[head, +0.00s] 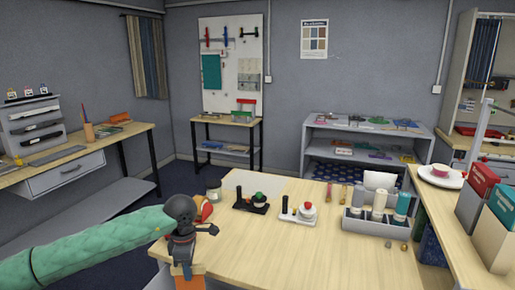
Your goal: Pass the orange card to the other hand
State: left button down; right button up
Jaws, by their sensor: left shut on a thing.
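My left gripper (186,266) hangs down at the end of my green-sleeved arm, over the near left corner of the wooden table (290,262). It is shut on the orange card (189,283), which shows just below the fingers. The card's lower part is cut off by the bottom edge of the head view. My right gripper is not in view.
A black stand (250,207), a white stand (297,216) and a grey caddy (372,225) with bottles stand toward the table's far side. A jar (214,190) is at the far left. The table's near middle is clear. Boxes (477,195) stand at right.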

pick_arm(q)
jog(key=m, duration=0.4)
jog(key=shift+m, duration=0.3)
jog(key=m, duration=0.4)
jog(key=shift+a+y, duration=0.15)
jog(key=shift+y, duration=0.15)
jog(key=m, duration=0.6)
jog(key=shift+a+f, duration=0.1)
jog(key=m, duration=0.4)
jog(key=shift+m+t, duration=0.3)
jog(key=shift+t, duration=0.1)
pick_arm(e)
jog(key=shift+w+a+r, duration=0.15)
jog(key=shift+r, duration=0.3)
